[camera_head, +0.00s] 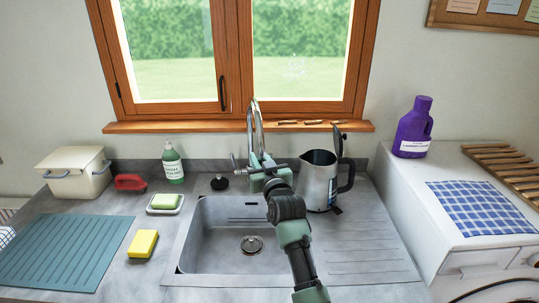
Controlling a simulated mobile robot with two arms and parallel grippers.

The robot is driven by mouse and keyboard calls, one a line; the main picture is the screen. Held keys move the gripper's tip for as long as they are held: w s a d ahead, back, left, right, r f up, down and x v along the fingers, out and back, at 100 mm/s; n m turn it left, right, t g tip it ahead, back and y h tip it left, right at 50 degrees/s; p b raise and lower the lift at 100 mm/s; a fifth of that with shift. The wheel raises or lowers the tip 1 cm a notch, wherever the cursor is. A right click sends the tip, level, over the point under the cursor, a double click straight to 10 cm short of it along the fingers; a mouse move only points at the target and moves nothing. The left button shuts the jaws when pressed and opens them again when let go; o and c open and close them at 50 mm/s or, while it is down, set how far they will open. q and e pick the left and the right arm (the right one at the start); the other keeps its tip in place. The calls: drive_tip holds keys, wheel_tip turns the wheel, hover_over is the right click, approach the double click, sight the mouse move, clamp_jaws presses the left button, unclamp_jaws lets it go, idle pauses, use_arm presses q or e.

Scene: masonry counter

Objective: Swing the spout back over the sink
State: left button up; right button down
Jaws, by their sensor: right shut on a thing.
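The chrome tap (250,128) stands behind the sink, in front of the window, and its tall curved spout arches up and over. My right gripper (263,168) is shut on the lower end of the spout, at the sink's back edge. My gripper and wrist hide the spout's tip and part of the tap's base. The grey sink basin (215,235) is empty, with a round drain in its floor. My right arm reaches across the basin's right side from below. My left gripper is not in view.
A steel kettle (317,182) with its lid up stands close right of my right gripper. A green soap bottle (173,165), a soap dish (165,211) and a yellow sponge (143,243) are left of the sink. The drainboard (365,255) is clear in front.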

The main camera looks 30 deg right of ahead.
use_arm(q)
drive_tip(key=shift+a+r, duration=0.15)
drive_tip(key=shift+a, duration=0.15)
use_arm(e)
drive_tip(key=shift+w+a+r, duration=0.1)
drive_tip(key=shift+w+a, duration=0.1)
drive_tip(key=shift+a, duration=0.35)
drive_tip(key=shift+w+a, duration=0.2)
drive_tip(key=shift+a, duration=0.3)
drive_tip(key=shift+r, duration=0.15)
idle(0.7)
drive_tip(key=c, duration=1.3)
unclamp_jaws()
drive_tip(key=shift+w, duration=0.1)
drive_tip(key=shift+a+f, duration=0.1)
drive_tip(key=shift+f, duration=0.1)
